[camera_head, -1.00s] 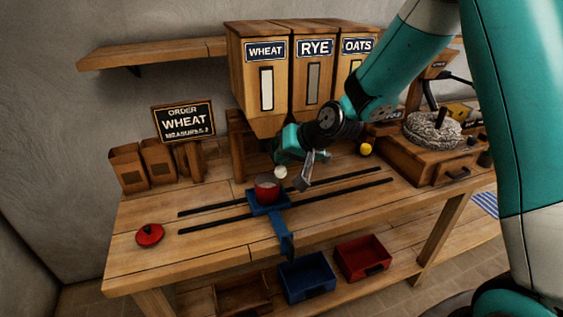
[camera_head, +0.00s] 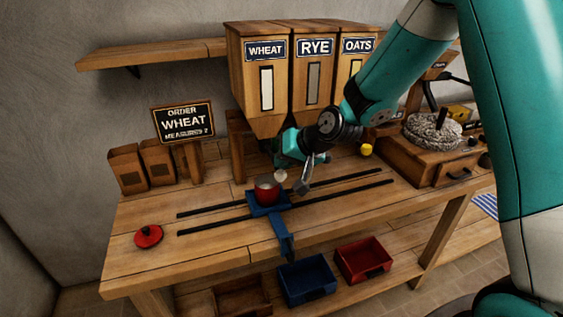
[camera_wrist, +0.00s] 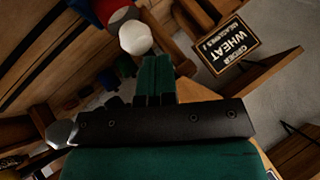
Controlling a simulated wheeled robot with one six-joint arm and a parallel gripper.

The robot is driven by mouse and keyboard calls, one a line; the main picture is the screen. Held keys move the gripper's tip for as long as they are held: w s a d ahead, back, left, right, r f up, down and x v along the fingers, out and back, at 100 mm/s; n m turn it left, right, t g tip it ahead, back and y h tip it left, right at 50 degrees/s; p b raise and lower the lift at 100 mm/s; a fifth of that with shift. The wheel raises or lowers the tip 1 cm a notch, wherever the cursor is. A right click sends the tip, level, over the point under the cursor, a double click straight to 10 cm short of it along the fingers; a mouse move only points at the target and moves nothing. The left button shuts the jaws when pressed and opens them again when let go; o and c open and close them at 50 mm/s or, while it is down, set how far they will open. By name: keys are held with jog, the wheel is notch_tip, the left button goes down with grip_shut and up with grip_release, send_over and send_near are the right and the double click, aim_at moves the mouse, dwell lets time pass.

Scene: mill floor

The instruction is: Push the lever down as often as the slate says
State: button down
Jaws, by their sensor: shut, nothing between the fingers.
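The slate (camera_head: 182,121) on its post reads ORDER WHEAT, MEASURES 2; it also shows tilted in the wrist view (camera_wrist: 229,45). A pale round knob (camera_head: 281,175), apparently the end of the wheat lever, sits below the WHEAT bin (camera_head: 263,85). It also shows in the wrist view (camera_wrist: 135,38), beyond my fingertips. The lever's bar is hidden. My gripper (camera_head: 278,153) is shut and empty, close above the knob; I cannot tell whether they touch. In the wrist view its green fingers (camera_wrist: 155,75) lie together. A red cup (camera_head: 267,193) stands on the blue carriage (camera_head: 285,240), close by the knob.
RYE (camera_head: 314,85) and OATS (camera_head: 353,75) bins stand to the right, with a yellow knob (camera_head: 367,150) below. A millstone (camera_head: 433,131) is farther right. Two dark rails (camera_head: 340,205) cross the bench. A red lid (camera_head: 148,236) lies at front left.

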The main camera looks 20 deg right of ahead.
jog(key=shift+f+b, duration=0.8)
jog(key=shift+f, duration=0.2)
dwell(0.7)
dwell(0.5)
jog(key=shift+r+p, duration=2.2)
jog(key=shift+r, duration=0.85)
notch_tip(320, 180, up, 5)
jog(key=p, duration=0.3)
jog(key=shift+p, duration=0.3)
